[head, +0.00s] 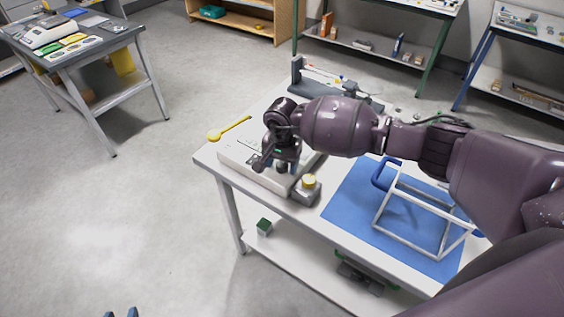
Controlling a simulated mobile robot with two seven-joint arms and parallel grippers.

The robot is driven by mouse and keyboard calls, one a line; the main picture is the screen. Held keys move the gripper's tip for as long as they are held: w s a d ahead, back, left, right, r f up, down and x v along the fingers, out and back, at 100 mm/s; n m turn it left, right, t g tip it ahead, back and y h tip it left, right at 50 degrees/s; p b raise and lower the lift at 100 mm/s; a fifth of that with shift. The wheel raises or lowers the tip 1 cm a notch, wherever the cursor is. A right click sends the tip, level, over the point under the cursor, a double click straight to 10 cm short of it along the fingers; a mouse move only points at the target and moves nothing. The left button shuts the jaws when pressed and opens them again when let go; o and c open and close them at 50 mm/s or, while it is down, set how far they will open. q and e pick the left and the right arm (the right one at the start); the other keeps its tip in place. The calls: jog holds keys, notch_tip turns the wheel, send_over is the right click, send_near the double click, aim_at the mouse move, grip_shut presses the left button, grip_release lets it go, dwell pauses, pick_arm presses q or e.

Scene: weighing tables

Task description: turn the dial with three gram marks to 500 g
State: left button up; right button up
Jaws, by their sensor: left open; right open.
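A small grey box (306,195) with a round yellow knob (309,181) on top sits at the front edge of the white table; it looks like the dial. Its gram marks and setting are too small to read. My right gripper (274,166) is open over a white flat device (237,157), left of and apart from the knob. It hides part of that device. Two blue tips at the bottom edge look like my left gripper (120,312), open and empty, over the floor; the rest is out of frame.
A blue mat (345,205) with a white wire frame (408,223) with blue handles lies right of the dial. A yellow spoon-like tool (230,128) lies at the table's left. My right arm covers the table's back right. Another table (137,33) stands far left; floor between is clear.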

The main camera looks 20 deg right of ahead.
jog(key=c, duration=0.9)
pick_arm(q)
jog(key=shift+s+f, duration=0.2)
jog(key=shift+s, duration=0.1)
